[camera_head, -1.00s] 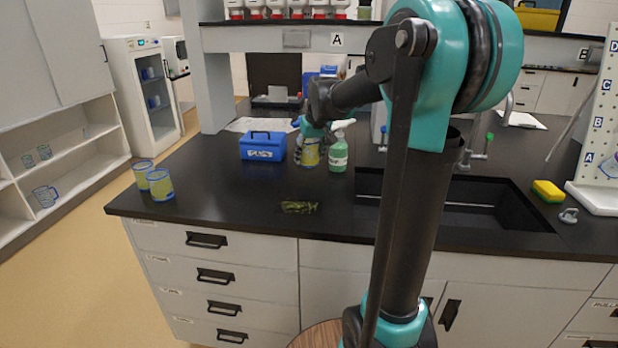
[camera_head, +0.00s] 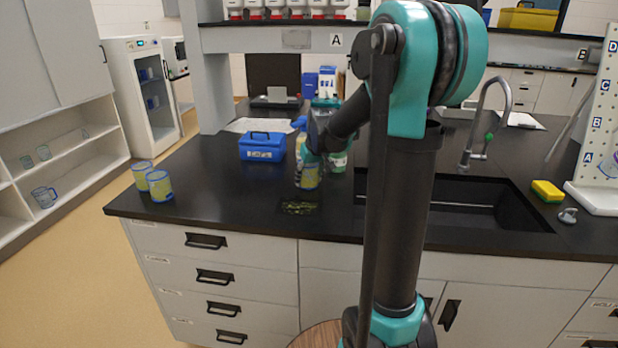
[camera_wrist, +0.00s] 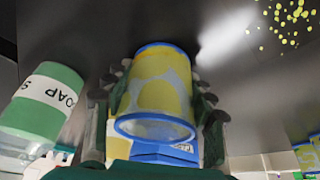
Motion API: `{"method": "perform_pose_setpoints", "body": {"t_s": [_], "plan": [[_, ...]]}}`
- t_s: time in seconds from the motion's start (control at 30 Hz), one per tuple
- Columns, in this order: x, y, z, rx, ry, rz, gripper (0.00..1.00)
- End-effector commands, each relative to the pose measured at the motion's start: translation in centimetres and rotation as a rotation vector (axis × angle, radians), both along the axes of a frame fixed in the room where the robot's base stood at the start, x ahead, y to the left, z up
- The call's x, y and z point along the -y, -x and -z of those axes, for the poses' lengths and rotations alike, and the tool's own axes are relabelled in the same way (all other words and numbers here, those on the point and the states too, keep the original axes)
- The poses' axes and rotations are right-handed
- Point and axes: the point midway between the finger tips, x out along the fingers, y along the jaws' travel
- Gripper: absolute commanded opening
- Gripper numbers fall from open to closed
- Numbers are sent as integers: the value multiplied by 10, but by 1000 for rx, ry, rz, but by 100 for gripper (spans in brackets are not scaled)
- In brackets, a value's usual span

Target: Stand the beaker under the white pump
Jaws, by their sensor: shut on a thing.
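The beaker (camera_wrist: 155,90), patterned yellow with a blue rim, fills the middle of the wrist view. My gripper (camera_wrist: 160,105) is shut on it, with one finger on each side. In the head view the beaker (camera_head: 309,177) is over the counter, left of the sink and partly behind my gripper (camera_head: 312,165). I cannot tell whether it touches the counter. A green soap bottle (camera_head: 338,158) stands just behind it and also shows at the left of the wrist view (camera_wrist: 42,102). I cannot make out which thing is the white pump.
Two similar beakers (camera_head: 159,186) stand at the counter's left end. A blue box (camera_head: 262,148) and a blue-topped bottle (camera_head: 299,127) are behind. A speckled yellow patch (camera_head: 299,208) lies in front. The sink (camera_head: 470,205) and tap (camera_head: 484,130) are right.

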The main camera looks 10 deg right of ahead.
Motion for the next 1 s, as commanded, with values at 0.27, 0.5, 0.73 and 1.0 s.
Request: {"method": "perform_pose_setpoints", "body": {"t_s": [0.27, 0.5, 0.73, 1.0], "plan": [[0, 0, 1, 0, 0, 0, 76], [0, 0, 0, 0, 0, 0, 76], [2, 8, -20, 0, 0, 0, 76], [7, 29, -71, 0, 0, 0, 76]]}}
